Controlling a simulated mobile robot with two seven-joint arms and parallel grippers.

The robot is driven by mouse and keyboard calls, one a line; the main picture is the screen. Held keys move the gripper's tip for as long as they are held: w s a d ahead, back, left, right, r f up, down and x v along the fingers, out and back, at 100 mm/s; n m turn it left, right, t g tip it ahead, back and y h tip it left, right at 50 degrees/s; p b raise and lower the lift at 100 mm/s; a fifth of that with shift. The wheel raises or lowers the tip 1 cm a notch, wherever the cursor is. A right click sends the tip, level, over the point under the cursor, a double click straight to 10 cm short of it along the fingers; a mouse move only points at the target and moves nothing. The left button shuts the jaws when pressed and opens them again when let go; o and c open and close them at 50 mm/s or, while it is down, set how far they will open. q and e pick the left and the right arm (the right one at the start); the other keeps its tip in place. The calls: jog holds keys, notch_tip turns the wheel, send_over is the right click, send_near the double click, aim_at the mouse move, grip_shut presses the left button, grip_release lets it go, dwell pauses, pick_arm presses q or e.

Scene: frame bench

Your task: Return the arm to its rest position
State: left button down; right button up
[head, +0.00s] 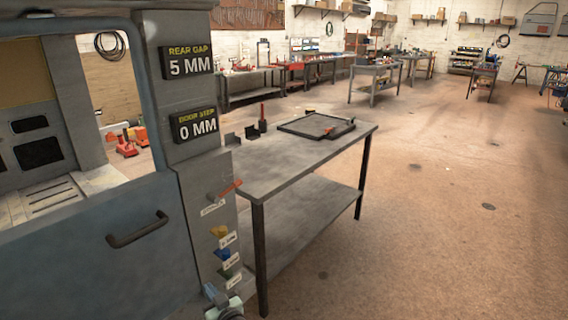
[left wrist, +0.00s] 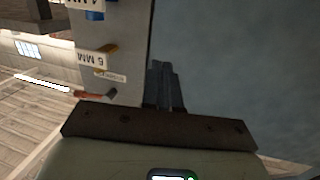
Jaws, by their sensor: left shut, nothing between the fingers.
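My left gripper (head: 212,292) is low in the head view, at the bottom of the grey post and beside the blue door panel (head: 90,245). In the left wrist view its dark fingers (left wrist: 165,85) are together with nothing between them. They point along the seam between the grey post (left wrist: 115,30) and the blue-grey panel (left wrist: 240,70). I cannot tell whether the fingertips touch either surface. Most of my left arm is hidden or out of frame. My right gripper is in neither view.
Coloured tools with labels hang on the post: an orange-handled one (head: 226,189), a yellow one (head: 219,231) and a blue one (head: 222,254). Signs read rear gap 5 MM and door step 0 MM. A grey bench (head: 310,160) stands right of the post. Open floor (head: 450,220) lies beyond.

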pick_arm(q)
jog(key=s+d+f+m+g+h+p, duration=0.2)
jog(key=s+f+h+p, duration=0.15)
jog(key=s+f, duration=0.45)
jog(key=s+d+f+m+g+h+p, duration=0.1)
jog(key=s+f+m+g+h+p, duration=0.15)
jog(key=s+f+h, duration=0.6)
jog(key=s+d+f+g+h+p, duration=0.1)
jog(key=s+d+g+p, duration=0.2)
jog(key=s, duration=1)
jog(key=s+d+f+g+h+p, duration=0.1)
jog(key=s+d+g, duration=0.5)
jog(key=s, duration=0.7)
jog(key=d+h+p, duration=0.1)
jog(key=p, duration=0.1)
jog(key=shift+s+f+p, duration=0.15)
jog(key=shift+f+p, duration=0.15)
jog(key=shift+f, duration=0.05)
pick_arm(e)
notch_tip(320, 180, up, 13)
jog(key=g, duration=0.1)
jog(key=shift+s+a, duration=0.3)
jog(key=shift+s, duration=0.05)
pick_arm(q)
jog(key=shift+d+n, duration=0.1)
jog(key=shift+n, duration=0.15)
